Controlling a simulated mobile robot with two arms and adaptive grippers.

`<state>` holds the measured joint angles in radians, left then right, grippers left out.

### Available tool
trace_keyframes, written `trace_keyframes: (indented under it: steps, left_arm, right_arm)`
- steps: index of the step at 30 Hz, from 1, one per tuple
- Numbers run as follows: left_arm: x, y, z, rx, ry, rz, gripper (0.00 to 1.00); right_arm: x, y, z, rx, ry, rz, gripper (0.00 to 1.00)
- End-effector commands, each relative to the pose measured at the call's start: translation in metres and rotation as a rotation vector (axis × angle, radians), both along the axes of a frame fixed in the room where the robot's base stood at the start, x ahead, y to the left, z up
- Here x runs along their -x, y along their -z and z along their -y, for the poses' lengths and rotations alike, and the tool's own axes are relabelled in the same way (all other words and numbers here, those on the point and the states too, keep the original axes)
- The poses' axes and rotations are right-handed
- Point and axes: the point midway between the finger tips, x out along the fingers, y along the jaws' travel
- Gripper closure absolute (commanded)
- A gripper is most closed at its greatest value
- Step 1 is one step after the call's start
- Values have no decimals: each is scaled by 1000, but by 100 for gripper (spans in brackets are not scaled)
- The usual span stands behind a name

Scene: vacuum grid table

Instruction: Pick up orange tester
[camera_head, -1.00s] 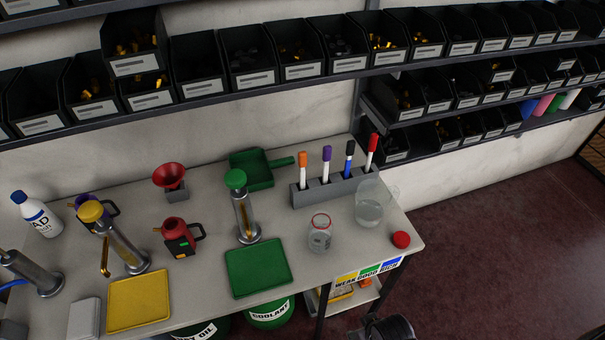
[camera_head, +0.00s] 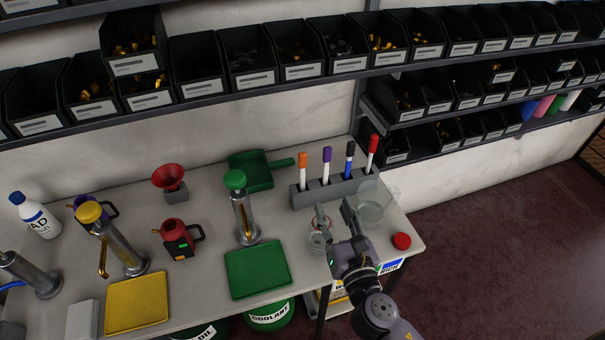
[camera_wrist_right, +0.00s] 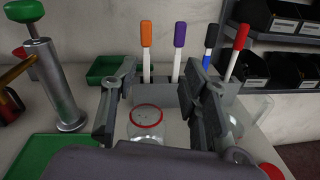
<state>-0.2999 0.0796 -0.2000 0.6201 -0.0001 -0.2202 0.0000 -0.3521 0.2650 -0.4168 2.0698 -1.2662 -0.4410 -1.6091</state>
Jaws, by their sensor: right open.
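The orange tester (camera_head: 303,168) is a white stick with an orange cap, standing upright at the left end of a grey holder (camera_head: 309,196). In the right wrist view the orange tester (camera_wrist_right: 146,50) stands beyond the fingers, between them and left of centre. My right gripper (camera_head: 333,208) is open and empty, above the glass jar with a red rim (camera_head: 319,238), in front of the holder. In the right wrist view the right gripper (camera_wrist_right: 158,90) shows its two fingers spread apart. My left gripper is not in view.
Purple (camera_head: 326,168), blue (camera_head: 348,162) and red (camera_head: 372,158) testers stand in the same holder. A clear beaker (camera_head: 374,207) and a red cap (camera_head: 402,241) are at the right. A green tray (camera_head: 258,268) and a green-topped pump (camera_head: 243,210) are at the left.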

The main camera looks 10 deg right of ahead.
Motion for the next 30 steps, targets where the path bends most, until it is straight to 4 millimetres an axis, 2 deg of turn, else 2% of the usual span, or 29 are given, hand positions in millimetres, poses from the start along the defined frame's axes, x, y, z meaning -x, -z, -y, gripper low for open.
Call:
trace_keyframes:
  steps: [3, 6, 13, 21, 30]
  left_arm:
    - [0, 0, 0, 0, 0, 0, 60]
    - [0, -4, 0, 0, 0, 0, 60]
    - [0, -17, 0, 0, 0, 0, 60]
    - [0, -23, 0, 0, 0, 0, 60]
    - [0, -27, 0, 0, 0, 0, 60]
  right_arm:
    - [-1, -1, -17, 155, -71, 40, 58]
    - [-9, -2, -22, 192, -87, 52, 58]
    - [-55, -5, -28, 189, -84, 53, 58]
    - [-107, -2, -34, 187, -82, 50, 58]
    - [-131, -5, -36, 185, -83, 49, 58]
